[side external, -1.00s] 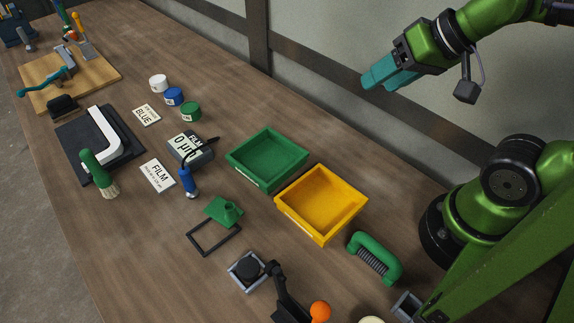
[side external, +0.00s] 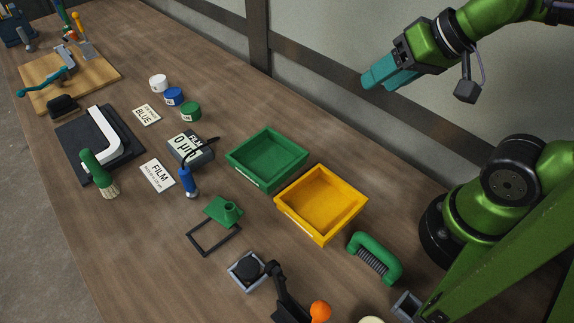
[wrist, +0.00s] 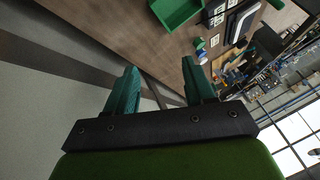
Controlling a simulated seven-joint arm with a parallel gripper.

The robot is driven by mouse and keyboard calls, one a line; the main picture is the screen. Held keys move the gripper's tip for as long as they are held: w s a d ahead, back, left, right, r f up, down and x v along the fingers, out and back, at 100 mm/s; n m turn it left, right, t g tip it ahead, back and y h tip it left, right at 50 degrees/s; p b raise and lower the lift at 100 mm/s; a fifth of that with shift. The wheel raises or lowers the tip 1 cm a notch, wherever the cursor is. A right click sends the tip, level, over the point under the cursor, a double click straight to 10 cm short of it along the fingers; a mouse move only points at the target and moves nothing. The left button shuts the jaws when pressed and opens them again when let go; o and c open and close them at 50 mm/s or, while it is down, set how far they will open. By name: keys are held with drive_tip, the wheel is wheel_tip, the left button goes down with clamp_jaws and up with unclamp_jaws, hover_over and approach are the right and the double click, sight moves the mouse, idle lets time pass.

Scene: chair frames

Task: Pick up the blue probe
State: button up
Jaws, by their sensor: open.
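The blue probe (side external: 187,179) is a short blue cylinder with a metal tip, on the wooden table in the side external view. Its dark cable runs up to a grey gauge box (side external: 192,148) whose display reads 0 µm. A green stand (side external: 224,211) with a short tube lies in front of the probe. My gripper (side external: 378,80) has teal fingers and is raised at the upper right, well away from the probe. In the wrist view my gripper (wrist: 158,88) is open, with nothing between its fingers. I cannot make out the probe in the wrist view.
A green bin (side external: 267,186) and a yellow bin (side external: 320,232) stand right of the probe. A FILM card (side external: 158,175) lies just left of it.

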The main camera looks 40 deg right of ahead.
idle(0.7)
drive_tip(key=n+g+y, duration=0.2)
drive_tip(key=n+g, duration=0.3)
drive_tip(key=n, duration=1)
approach(184, 180)
drive_tip(key=x, duration=0.4)
drive_tip(key=d+x, duration=0.1)
drive_tip(key=x, duration=0.1)
drive_tip(key=shift+w+f, duration=0.1)
drive_tip(key=shift+w, duration=0.1)
drive_tip(key=shift+w+x, duration=0.15)
drive_tip(key=shift+x, duration=1.2)
drive_tip(key=shift+w+x, duration=0.1)
drive_tip(key=shift+x, duration=1.3)
drive_tip(key=shift+a, duration=0.1)
drive_tip(key=shift+t, duration=0.3)
